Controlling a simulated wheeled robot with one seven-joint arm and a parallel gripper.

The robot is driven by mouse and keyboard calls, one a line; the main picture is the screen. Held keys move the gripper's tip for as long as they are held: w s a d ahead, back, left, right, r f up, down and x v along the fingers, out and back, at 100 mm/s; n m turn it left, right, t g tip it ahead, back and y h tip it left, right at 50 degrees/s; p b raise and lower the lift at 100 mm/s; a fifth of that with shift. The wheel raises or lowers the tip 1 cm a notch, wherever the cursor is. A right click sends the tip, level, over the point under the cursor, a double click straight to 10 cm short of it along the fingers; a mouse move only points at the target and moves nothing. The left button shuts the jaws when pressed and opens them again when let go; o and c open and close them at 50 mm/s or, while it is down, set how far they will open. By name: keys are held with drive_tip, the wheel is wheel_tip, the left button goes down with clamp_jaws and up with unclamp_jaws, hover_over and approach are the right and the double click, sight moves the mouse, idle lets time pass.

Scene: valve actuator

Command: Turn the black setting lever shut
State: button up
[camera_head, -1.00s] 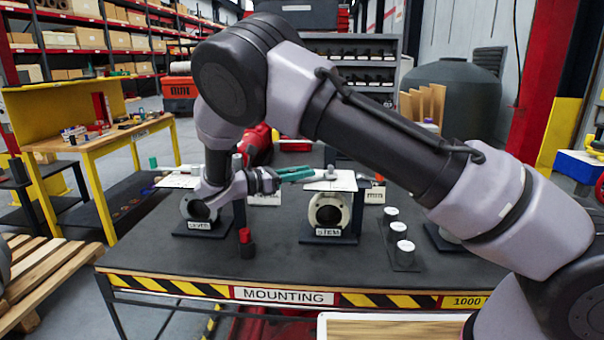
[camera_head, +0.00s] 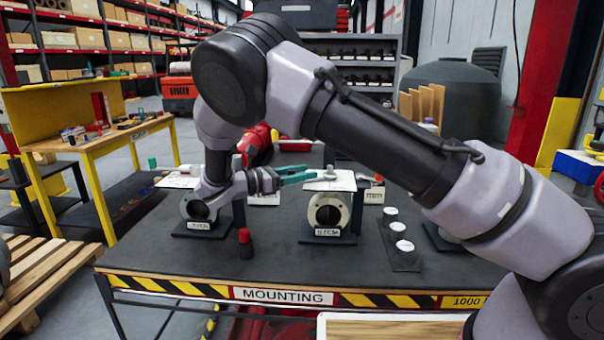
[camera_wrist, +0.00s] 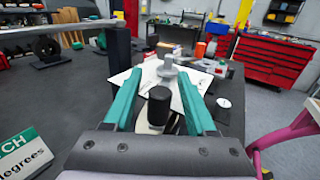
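My gripper (camera_head: 300,176) reaches to the right above the mounting table, in front of a white plate with a grey knob (camera_head: 331,172). In the wrist view its two teal fingers (camera_wrist: 160,78) are spread apart and hold nothing. A black upright cylinder (camera_wrist: 159,108) stands between and below the fingers; it may be the end of the setting lever, but I cannot tell. A white ring on a stand with a label reading STEM (camera_head: 328,232) is below right of the fingers. Another ring, on a stand at the left (camera_head: 199,225), is partly hidden by my wrist.
A dark post (camera_wrist: 120,62) stands close beside the left finger. A small red-topped black piece (camera_head: 246,242) stands on the table (camera_head: 290,270). A holder with several white-topped pieces (camera_head: 403,247) is at the right. The table's front is clear.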

drive_tip(key=v, duration=1)
drive_tip(key=shift+s+a, duration=0.2)
drive_tip(key=shift+a, duration=0.15)
